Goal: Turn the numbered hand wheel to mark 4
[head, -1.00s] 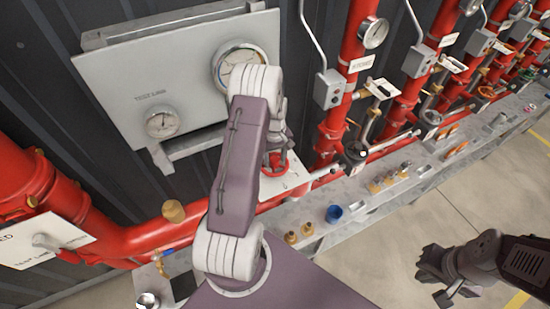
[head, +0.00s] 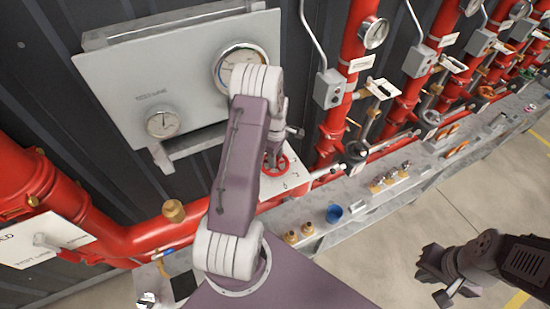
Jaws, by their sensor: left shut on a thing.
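The red hand wheel (head: 281,165) sits on a white number plate (head: 293,178) below the large gauge, partly hidden behind my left arm. Dark digits show on the plate's right part, one looking like a 6 and one like a 7. The other marks, including 4, and any pointer are hidden or too small to read. My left gripper (head: 272,160) is at the wheel, shut on it, with its fingers mostly covered by my arm. My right gripper (head: 433,277) hangs over the floor at the lower right, far from the wheel, and its jaw opening is unclear.
Red pipes (head: 130,238) run below and right. A grey ledge holds a blue cup (head: 334,214) and brass fittings (head: 291,237). The floor at right is open.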

